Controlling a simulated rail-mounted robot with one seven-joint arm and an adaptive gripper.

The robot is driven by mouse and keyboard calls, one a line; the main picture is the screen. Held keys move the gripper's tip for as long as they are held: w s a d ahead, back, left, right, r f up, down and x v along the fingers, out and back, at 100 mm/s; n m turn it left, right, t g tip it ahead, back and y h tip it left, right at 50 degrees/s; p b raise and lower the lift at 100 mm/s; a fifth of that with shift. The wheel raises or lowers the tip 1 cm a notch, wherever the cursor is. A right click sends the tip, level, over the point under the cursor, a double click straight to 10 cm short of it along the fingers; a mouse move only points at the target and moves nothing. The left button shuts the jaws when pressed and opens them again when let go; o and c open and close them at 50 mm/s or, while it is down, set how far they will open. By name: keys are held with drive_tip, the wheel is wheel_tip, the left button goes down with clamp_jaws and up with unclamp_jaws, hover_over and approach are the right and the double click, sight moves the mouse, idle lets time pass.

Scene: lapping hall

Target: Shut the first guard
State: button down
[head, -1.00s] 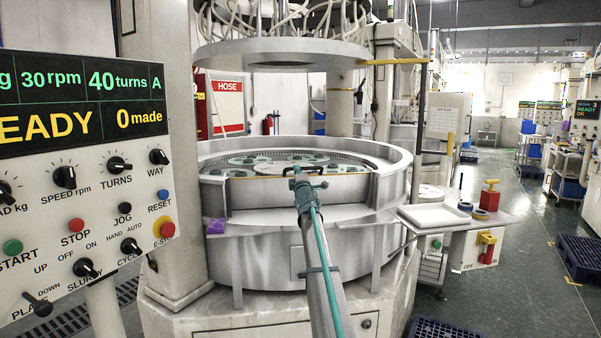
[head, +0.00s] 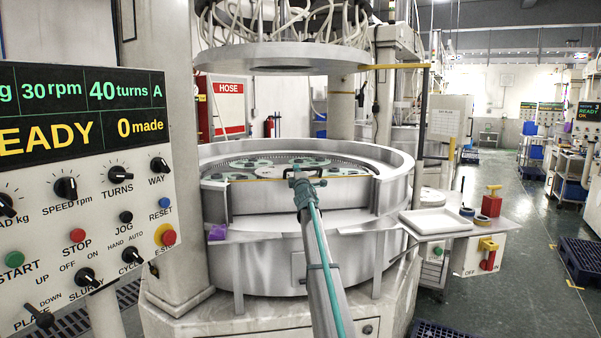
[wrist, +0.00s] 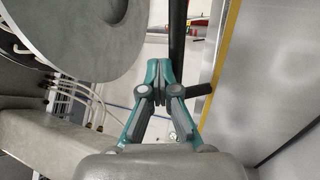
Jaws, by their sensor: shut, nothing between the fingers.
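A grey guard panel with a yellow top edge (head: 330,178) spans the front opening of the round metal basin; I cannot tell for certain that it is the first guard. The yellow-edged panel (wrist: 222,60) also shows at the right of the wrist view. A black bar (wrist: 178,30) with a short stub lies beside it, like a handle. My gripper (head: 298,172) is at the yellow edge, about mid-width. In the wrist view my gripper (wrist: 160,70) has its teal fingers together and empty, beside the bar; contact is unclear.
The round upper plate (head: 285,60) with hoses hangs above the basin (head: 400,170). A yellow bar (head: 395,66) meets a dark post at the right. The control panel (head: 90,215) stands close at left. A white tray (head: 435,222) sits on a shelf at right.

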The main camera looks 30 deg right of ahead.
drive_tip(key=shift+x, duration=1.05)
drive_tip(key=s+a+r+p, duration=0.1)
drive_tip(key=s+a, duration=0.1)
drive_tip(key=s, duration=0.4)
drive_tip(key=s+a+r+p, duration=0.1)
drive_tip(key=s+a+p, duration=0.1)
drive_tip(key=s, duration=0.5)
drive_tip(key=shift+r, duration=0.3)
